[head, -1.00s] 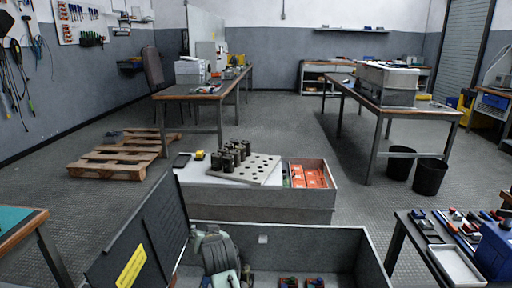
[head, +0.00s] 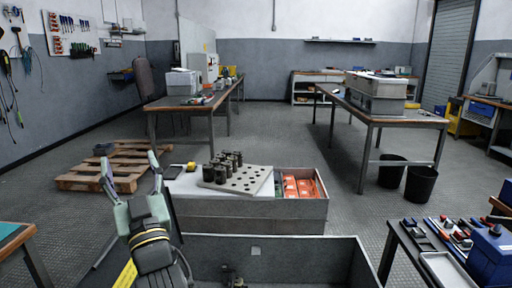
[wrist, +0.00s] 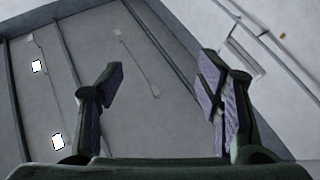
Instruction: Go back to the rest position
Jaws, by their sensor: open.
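My gripper (head: 130,165) is raised at the lower left in the head view, fingers pointing up and apart. It is open and empty. In the wrist view its two fingers (wrist: 162,75) stand wide apart with nothing between them. Several dark cylindrical capacitors (head: 221,167) stand at the left of a pale perforated plate (head: 250,183). The plate lies on a white surface beside an open compartment with orange packs (head: 299,187). My gripper is to the left of the plate and apart from it. My arm hides part of the front box's left side.
An open grey box (head: 290,248) stands in front, with a small dark item inside. A wooden pallet (head: 100,178) lies on the left floor. A table with tools and a tray (head: 446,268) is at the right. Two black bins (head: 420,183) stand by the right workbench (head: 385,118).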

